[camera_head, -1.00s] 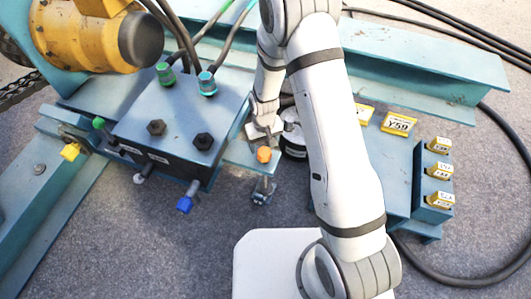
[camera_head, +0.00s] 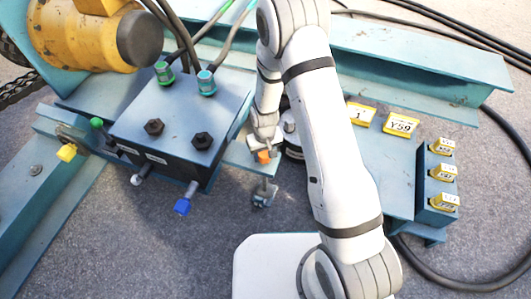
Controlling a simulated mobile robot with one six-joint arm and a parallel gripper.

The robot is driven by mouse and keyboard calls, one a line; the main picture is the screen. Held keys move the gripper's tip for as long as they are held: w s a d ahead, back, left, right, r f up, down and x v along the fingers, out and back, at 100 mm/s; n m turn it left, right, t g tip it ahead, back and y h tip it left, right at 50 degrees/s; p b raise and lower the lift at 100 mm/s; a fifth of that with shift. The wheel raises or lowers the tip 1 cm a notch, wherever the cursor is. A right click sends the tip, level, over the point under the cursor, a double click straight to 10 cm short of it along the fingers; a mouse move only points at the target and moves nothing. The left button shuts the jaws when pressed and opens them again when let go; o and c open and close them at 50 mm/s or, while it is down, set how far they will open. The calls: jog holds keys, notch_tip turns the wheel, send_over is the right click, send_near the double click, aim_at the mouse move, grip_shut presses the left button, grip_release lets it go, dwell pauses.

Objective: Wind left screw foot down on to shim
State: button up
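An orange knob (camera_head: 264,157) tops the screw at the front of a teal bracket plate (camera_head: 236,154), right of the teal block. Below the plate, the screw's foot (camera_head: 263,194) shows near the ground. I cannot tell a separate shim from the foot, nor whether the foot touches anything. My gripper (camera_head: 263,149) is right at the orange knob from behind and above, covering its upper part. The fingers are too small and partly hidden to tell whether they are closed on it.
A teal valve block (camera_head: 180,125) with hoses and a blue-capped fitting (camera_head: 184,206) stands to the left. A dark cylinder (camera_head: 293,146) is close to the right of my gripper. Yellow tags (camera_head: 401,125) lie on the plate at right. Concrete in front is clear.

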jog(key=c, duration=0.3)
jog(key=shift+d, duration=0.2)
jog(key=shift+c, duration=0.4)
jog(key=shift+a, duration=0.1)
jog(key=shift+m, duration=0.4)
jog(key=m+p, duration=0.1)
jog(key=m, duration=0.3)
jog(key=shift+a+m, duration=0.1)
jog(key=shift+m, duration=0.2)
jog(key=m+p, duration=0.1)
jog(key=m, duration=0.5)
jog(key=shift+m+p, duration=0.3)
